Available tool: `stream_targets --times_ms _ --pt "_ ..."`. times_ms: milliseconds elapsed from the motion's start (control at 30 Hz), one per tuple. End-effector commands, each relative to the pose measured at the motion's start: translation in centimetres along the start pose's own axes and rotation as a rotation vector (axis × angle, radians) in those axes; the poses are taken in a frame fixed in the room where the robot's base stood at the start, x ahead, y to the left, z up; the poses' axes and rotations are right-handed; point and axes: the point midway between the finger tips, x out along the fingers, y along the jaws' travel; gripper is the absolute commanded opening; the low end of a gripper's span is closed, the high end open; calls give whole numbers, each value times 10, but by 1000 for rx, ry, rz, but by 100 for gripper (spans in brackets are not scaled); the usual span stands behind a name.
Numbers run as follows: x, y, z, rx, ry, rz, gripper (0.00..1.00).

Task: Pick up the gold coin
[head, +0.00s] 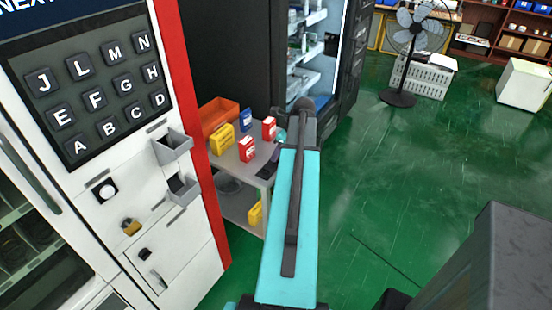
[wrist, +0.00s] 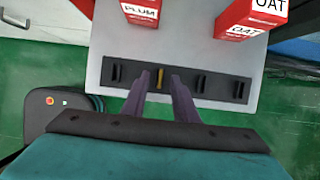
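The gold coin (wrist: 159,79) stands on edge in a slot of a dark holder (wrist: 220,85) on a grey table in the wrist view. My gripper (wrist: 162,78) has its two purple fingers apart, one on each side of the coin, with gaps showing. The fingers point toward the holder; their exact height above it cannot be told. In the head view the dark holder (head: 268,168) shows partly at the table's right edge, behind my arm. The coin cannot be made out there, and my gripper is mostly hidden.
Yellow (head: 221,139) and red boxes (head: 247,149), a blue box (head: 246,120) and an orange bin (head: 217,115) stand on the table (head: 222,160). A vending machine (head: 120,200) stands left. Open green floor (head: 400,160) lies right, with a fan (head: 418,40) beyond.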

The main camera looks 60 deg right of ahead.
Motion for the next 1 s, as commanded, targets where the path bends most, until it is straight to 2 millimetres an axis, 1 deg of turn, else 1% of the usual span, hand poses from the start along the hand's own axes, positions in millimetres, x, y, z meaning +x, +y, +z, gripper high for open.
stream_targets --times_ms 367,400,533,567,1000 --pt "0 0 0 1 0 0 27" --pt "0 0 0 1 0 0 23" --pt "0 0 0 1 0 0 1" --pt "0 0 -1 1 0 0 0" --pt "-2 -1 0 2 0 -1 0"
